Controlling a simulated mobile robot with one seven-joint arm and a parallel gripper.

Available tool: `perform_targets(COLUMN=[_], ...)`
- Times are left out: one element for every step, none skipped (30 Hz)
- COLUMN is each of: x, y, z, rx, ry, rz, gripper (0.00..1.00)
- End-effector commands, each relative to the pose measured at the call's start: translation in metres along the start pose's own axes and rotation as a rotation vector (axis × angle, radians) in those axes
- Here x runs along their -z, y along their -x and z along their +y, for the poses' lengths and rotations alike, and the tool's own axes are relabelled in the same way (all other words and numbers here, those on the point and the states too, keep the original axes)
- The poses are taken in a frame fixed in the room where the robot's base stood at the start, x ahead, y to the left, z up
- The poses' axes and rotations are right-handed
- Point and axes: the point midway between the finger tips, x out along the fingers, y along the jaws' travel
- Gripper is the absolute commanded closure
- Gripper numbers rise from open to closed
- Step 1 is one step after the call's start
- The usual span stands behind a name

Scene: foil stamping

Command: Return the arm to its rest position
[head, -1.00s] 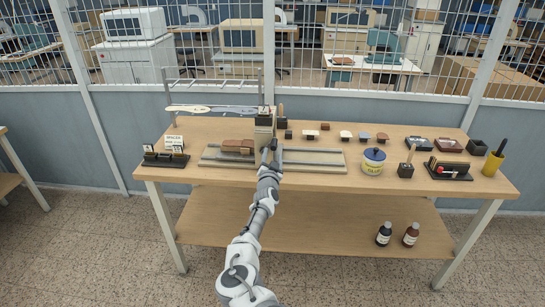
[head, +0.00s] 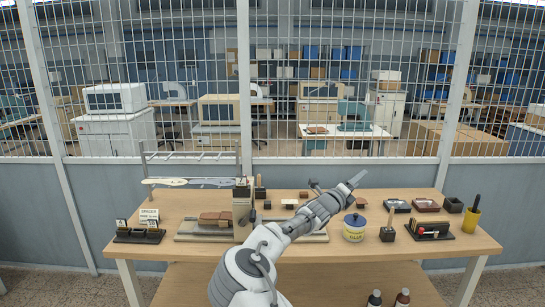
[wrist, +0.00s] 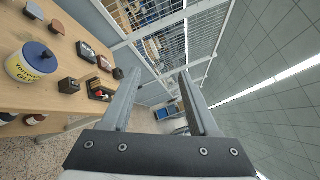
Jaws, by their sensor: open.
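My gripper (head: 352,182) is raised above the right half of the wooden table (head: 290,244) in the head view, pointing to the right and away. In the wrist view my gripper (wrist: 158,82) shows two grey fingers spread apart with nothing between them. The arm reaches up from the bottom middle of the head view and hides part of the table. My gripper touches nothing that I can see.
A glue jar (head: 354,228) stands below and right of the arm. A stamping press (head: 242,203) with a brown block (head: 215,219) stands left of it. A yellow cup (head: 471,220) is at the right end. A mesh fence (head: 345,100) stands behind.

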Motion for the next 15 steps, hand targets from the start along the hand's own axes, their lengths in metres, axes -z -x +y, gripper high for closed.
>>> perform_targets(x=[0.024, 0.037, 0.054, 0.067, 0.079, 0.095, 0.107, 0.119, 0.133, 0.144, 0.154, 0.166, 0.175, 0.184, 0.194], y=[-0.007, -0.009, -0.011, -0.012, -0.012, -0.011, -0.01, -0.008, -0.005, -0.002, 0.002, 0.007, 0.012, 0.017, 0.024], z=[-0.018, -0.026, -0.036, -0.043, -0.05, -0.057, -0.062, -0.067, -0.072, -0.076, -0.079, -0.082, -0.084, -0.086, -0.088], rx=[0.007, 0.011, 0.018, 0.025, 0.031, 0.041, 0.05, 0.059, 0.071, 0.081, 0.093, 0.106, 0.118, 0.131, 0.147], ry=[-0.125, -0.195, -0.289, -0.358, -0.428, -0.519, -0.586, -0.654, -0.744, -0.808, -0.873, -0.958, -1.023, -1.085, -1.167], rz=[0.069, 0.107, 0.156, 0.193, 0.23, 0.278, 0.314, 0.351, 0.398, 0.433, 0.468, 0.515, 0.55, 0.585, 0.631], gripper=[0.39, 0.39, 0.39, 0.39, 0.39, 0.39, 0.39, 0.39, 0.39, 0.39, 0.39, 0.39, 0.39, 0.39, 0.39])
